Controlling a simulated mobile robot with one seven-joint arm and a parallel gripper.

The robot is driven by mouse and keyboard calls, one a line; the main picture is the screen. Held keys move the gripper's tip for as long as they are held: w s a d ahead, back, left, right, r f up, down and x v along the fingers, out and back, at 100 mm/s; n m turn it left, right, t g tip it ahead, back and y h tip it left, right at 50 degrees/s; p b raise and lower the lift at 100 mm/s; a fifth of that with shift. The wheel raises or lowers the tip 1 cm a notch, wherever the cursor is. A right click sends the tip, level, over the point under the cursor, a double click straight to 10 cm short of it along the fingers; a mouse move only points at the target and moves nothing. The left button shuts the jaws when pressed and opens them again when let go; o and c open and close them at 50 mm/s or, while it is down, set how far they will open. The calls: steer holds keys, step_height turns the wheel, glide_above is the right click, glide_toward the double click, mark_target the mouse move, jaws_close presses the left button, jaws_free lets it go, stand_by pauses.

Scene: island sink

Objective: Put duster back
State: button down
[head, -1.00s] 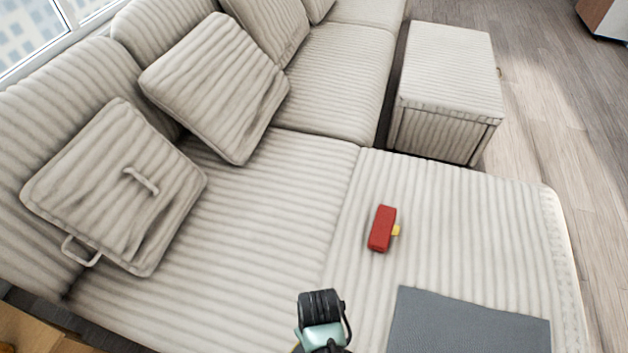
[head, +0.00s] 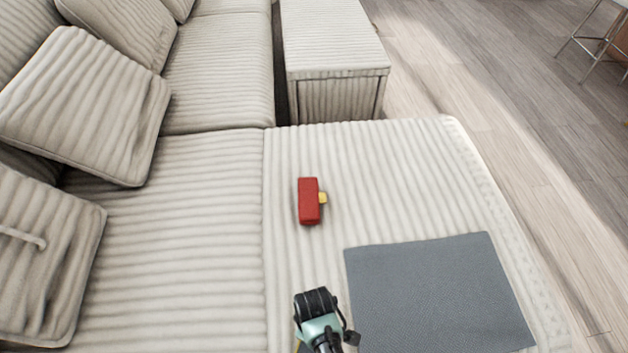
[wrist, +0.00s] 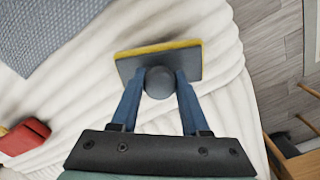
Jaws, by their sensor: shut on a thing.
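My gripper (wrist: 160,78) shows in the wrist view with its two blue fingers shut on the round dark knob of the duster (wrist: 188,60). The duster has a flat dark plate with a yellow edge, and it is above the pale ribbed sofa. In the head view, the black and teal part of my arm (head: 318,318) is at the bottom, and the fingers and the duster's plate are hidden there.
A red block (head: 309,201) with a yellow tab lies on the sofa seat (head: 200,230); its red side also shows in the wrist view (wrist: 24,137). A grey mat (head: 435,295) lies to its right. Cushions (head: 85,105) lean at left, and an ottoman (head: 335,40) stands beyond.

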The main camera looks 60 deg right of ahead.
steer(key=shift+f, duration=0.35)
steer(key=shift+f, duration=0.15)
steer(key=shift+c, duration=2)
jaws_free()
step_height(320, 180, up, 12)
steer(key=p, duration=0.3)
steer(key=shift+p, duration=0.4)
steer(key=shift+w+r, duration=0.1)
steer(key=shift+r, duration=0.1)
